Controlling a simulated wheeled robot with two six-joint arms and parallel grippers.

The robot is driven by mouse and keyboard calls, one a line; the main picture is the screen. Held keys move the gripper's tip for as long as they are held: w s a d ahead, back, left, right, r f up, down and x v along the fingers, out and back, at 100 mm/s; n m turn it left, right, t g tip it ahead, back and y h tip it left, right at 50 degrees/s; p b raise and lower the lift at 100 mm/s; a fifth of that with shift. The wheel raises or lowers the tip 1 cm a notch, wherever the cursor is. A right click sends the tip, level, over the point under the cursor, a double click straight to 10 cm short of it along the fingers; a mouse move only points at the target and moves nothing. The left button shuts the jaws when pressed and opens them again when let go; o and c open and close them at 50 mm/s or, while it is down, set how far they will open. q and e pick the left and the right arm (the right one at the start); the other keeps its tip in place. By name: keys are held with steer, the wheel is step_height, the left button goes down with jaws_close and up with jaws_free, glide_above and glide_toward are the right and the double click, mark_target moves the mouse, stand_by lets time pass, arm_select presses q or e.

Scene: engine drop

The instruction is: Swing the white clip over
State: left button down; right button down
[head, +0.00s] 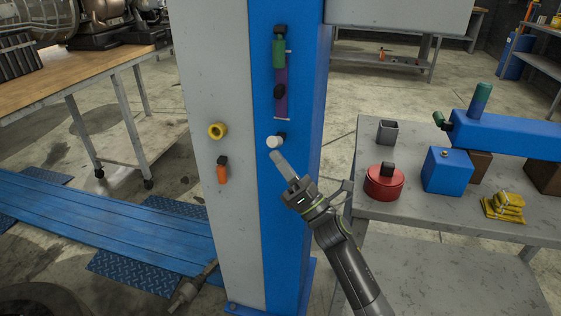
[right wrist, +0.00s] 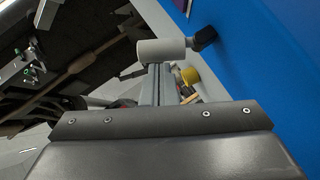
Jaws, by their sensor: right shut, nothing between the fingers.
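The white clip (head: 274,142) is a small white cylinder on a black mount on the blue face of the post (head: 290,200). In the right wrist view the white clip (right wrist: 162,51) sticks out sideways from the blue surface. My right gripper (head: 280,162) is shut and empty, its tip just below the white clip. In the right wrist view the shut fingers (right wrist: 155,85) point at the clip's underside; I cannot tell whether they touch it.
A yellow ring knob (head: 217,131) and an orange handle (head: 222,172) are on the post's grey face. A green handle (head: 279,52) is above the clip. A metal table (head: 390,210) with a red round part (head: 384,184) and a blue box (head: 446,172) stands right.

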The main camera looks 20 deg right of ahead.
mark_target(276, 141)
arm_select(q)
steer(key=shift+r, duration=0.15)
arm_select(e)
steer(key=shift+r, duration=0.1)
